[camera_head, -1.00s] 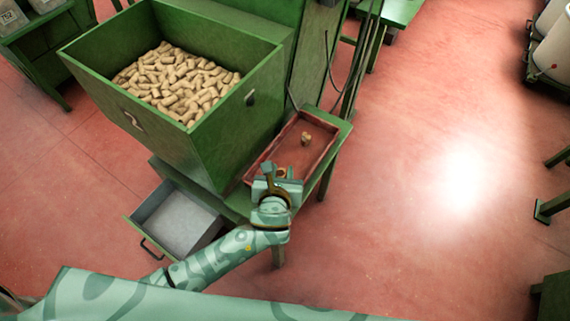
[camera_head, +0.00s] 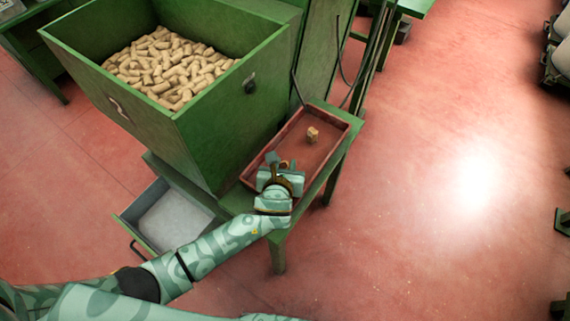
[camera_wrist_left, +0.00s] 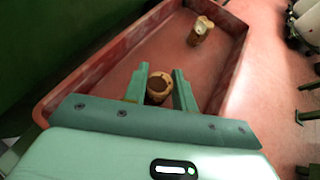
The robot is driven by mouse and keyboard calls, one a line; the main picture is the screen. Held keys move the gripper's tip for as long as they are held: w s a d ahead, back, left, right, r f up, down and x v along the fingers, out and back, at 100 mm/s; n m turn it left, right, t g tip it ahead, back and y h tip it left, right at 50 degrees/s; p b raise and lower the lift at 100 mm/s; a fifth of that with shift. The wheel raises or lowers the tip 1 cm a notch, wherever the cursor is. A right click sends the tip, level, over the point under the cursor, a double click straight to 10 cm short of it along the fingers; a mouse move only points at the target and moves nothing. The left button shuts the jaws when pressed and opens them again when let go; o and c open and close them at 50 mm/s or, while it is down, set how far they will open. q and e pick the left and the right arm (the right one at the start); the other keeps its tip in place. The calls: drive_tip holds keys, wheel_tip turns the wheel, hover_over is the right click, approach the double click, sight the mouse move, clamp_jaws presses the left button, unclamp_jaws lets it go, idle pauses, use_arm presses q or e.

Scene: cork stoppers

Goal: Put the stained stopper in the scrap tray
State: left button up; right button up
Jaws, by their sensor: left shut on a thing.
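A cork stopper with a dark brown end (camera_wrist_left: 159,87) is between the fingers of my left gripper (camera_wrist_left: 160,92) in the left wrist view. My left gripper (camera_head: 280,165) is shut on it at the near end of a red shallow tray (camera_head: 330,157); the tray also shows in the left wrist view (camera_wrist_left: 97,84). In the head view my gripper mostly hides the held stopper. A second, paler stopper (camera_head: 312,135) is apart, farther along the same tray; it also shows in the left wrist view (camera_wrist_left: 200,30). My right gripper is not in view.
A large green hopper (camera_head: 215,135) full of corks rises left of the red tray. An open grey drawer (camera_head: 172,218) sticks out below it. The tray lies on a green bench (camera_head: 345,125). Dark cables hang behind. Red floor is clear to the right.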

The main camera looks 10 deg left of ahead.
use_arm(q)
drive_tip(key=shift+f, duration=0.15)
drive_tip(key=o, duration=0.9)
drive_tip(key=shift+p+v, duration=2.9)
drive_tip(key=shift+v, duration=3.15)
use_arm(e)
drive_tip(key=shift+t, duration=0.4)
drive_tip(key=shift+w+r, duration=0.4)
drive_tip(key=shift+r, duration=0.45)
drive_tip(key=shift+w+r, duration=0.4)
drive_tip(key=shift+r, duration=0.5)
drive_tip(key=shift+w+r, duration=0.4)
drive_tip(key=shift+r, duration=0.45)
use_arm(q)
drive_tip(key=shift+w, duration=0.1)
